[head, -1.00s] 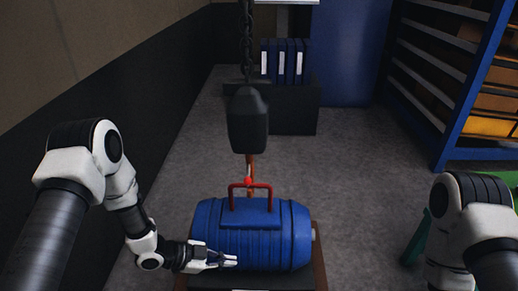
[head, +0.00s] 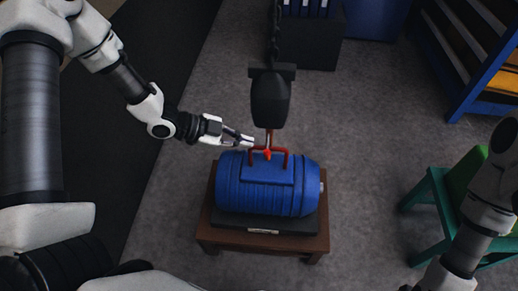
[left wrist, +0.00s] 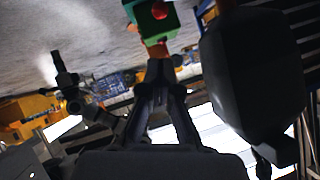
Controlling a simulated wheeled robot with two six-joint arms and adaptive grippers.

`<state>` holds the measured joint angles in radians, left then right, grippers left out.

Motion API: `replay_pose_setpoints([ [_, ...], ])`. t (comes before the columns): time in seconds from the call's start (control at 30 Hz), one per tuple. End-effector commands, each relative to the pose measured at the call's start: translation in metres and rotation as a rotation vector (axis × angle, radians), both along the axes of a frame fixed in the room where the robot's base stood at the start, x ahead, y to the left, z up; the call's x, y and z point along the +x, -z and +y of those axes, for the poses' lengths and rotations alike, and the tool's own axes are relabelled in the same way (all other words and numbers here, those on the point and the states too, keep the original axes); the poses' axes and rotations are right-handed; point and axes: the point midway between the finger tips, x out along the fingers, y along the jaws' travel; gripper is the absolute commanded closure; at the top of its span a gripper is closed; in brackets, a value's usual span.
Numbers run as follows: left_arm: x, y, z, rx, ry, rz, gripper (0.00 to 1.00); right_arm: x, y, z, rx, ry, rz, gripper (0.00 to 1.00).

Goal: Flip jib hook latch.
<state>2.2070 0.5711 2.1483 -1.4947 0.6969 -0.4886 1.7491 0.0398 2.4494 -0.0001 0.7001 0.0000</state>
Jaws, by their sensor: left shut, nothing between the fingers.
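The dark hook block (head: 270,98) hangs on a chain above the blue ribbed casting (head: 266,188). An orange hook (head: 268,138) hangs below it, with a small bright red piece (head: 267,154), apparently the latch, at the casting's red handle (head: 286,160). My left gripper (head: 252,142) is shut and empty, its tips just left of the hook; contact cannot be told. In the left wrist view the block (left wrist: 255,75) fills the right side, and an orange piece (left wrist: 157,49) shows just beyond the shut fingers (left wrist: 160,68). My right gripper is out of view.
The casting rests on a dark base on a brown wooden stand (head: 312,243). A green stool (head: 415,194) stands at the right, a blue rack (head: 480,78) behind it. A dark cabinet (head: 305,42) is at the back. Grey floor is open around the stand.

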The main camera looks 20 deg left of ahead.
Motion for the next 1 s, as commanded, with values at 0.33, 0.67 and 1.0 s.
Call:
replay_pose_setpoints([
  [0.33,0.026,0.045,-0.03,0.0,0.001,0.001,1.0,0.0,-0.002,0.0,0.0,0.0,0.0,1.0],
  [0.67,0.031,0.054,-0.031,-0.001,0.0,-0.001,1.0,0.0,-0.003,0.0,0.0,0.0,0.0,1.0],
  [1.0,0.037,0.06,-0.031,0.013,0.0,-0.048,1.0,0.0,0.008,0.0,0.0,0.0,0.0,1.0],
])
